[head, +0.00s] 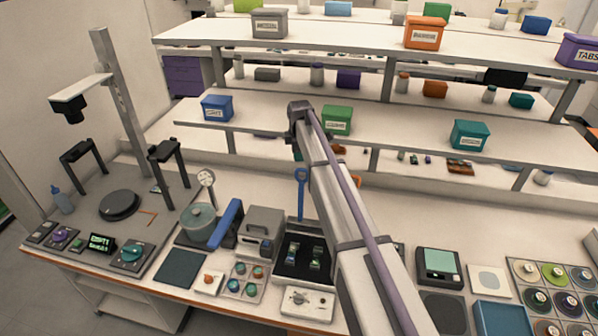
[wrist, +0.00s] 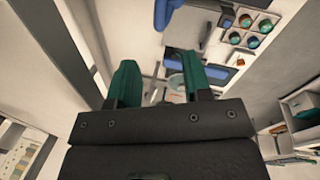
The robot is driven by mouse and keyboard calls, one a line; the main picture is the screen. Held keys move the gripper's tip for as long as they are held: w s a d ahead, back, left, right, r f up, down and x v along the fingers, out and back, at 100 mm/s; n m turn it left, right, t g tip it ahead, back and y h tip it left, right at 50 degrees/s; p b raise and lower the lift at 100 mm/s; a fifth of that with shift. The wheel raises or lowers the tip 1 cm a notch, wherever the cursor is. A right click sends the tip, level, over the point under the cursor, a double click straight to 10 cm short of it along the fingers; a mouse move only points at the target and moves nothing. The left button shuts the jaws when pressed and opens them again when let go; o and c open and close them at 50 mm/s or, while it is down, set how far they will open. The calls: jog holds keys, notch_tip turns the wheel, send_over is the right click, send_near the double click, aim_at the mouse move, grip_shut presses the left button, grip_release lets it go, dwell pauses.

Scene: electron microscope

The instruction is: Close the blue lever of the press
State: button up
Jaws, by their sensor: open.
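A slanted blue lever (head: 227,222) stands raised at the left of the bench, beside a round grey-green pot with a lid (head: 200,222). I take these for the press. A dial gauge (head: 206,178) stands behind the pot. In the wrist view, a blue part (wrist: 187,58) lies beyond the fingers, with a pale round shape behind them; I cannot surely tell it is the lever. My gripper (wrist: 158,82) has two green fingers spread apart with nothing between them.
A grey box machine (head: 263,225) stands close right of the lever. A black tray (head: 290,270) with small parts and an upright blue round-topped piece (head: 301,178) are further right. A shelf (head: 250,142) with bins rises behind. A dark mat (head: 180,268) lies in front.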

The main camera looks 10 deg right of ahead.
aim_at(298, 169)
jog(key=f+b, duration=0.2)
jog(key=f, duration=0.1)
jog(key=w+f+b, duration=0.1)
jog(key=f+b, duration=0.4)
jog(key=f, duration=0.1)
jog(key=shift+w, duration=0.35)
jog(key=shift+r, duration=0.15)
grip_shut()
